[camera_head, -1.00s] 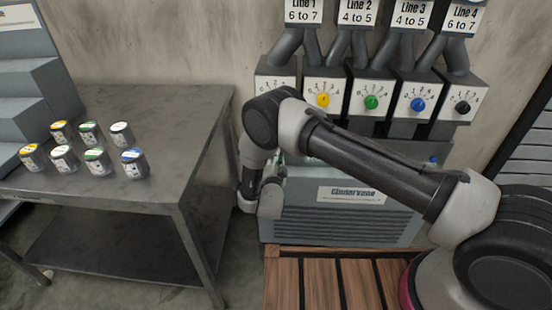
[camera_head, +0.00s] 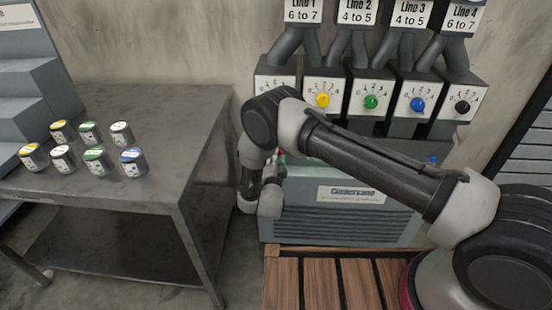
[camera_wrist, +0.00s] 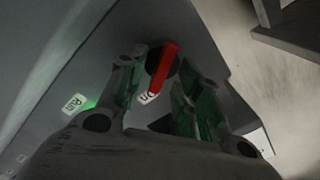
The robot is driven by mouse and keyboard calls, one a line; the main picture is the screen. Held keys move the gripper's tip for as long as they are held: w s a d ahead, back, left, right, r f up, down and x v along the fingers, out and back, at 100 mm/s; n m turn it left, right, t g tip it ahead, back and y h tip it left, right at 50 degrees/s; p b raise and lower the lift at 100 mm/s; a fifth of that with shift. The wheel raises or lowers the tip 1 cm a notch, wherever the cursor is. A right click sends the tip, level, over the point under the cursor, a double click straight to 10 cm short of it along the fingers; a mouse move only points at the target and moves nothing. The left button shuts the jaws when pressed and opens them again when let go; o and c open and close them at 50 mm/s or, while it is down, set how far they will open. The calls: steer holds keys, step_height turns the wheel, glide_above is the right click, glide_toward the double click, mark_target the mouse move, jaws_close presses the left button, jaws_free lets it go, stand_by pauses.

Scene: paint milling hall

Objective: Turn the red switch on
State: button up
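The red switch (camera_wrist: 166,66) is a red bar handle on a dark round base, on a grey panel in the wrist view. It slants from upper right to lower left. My gripper (camera_wrist: 158,88) is open, with one finger on each side of the handle. I cannot tell whether either finger touches it. A small white label (camera_wrist: 148,97) is partly visible beside the handle; its text is hard to read. In the head view my arm hides most of the switch area; a small red spot (camera_head: 281,153) shows beside my wrist.
The grey machine cabinet (camera_head: 310,225) stands behind my arm. Several dials, including a yellow dial (camera_head: 323,100), line the wall above it. A metal table (camera_head: 190,110) with several small cans stands at left. A second white label (camera_wrist: 73,103) sits beside a green glow (camera_wrist: 90,103).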

steer(key=s, duration=1.1)
steer(key=shift+s+a, duration=0.2)
steer(key=shift+s, duration=0.2)
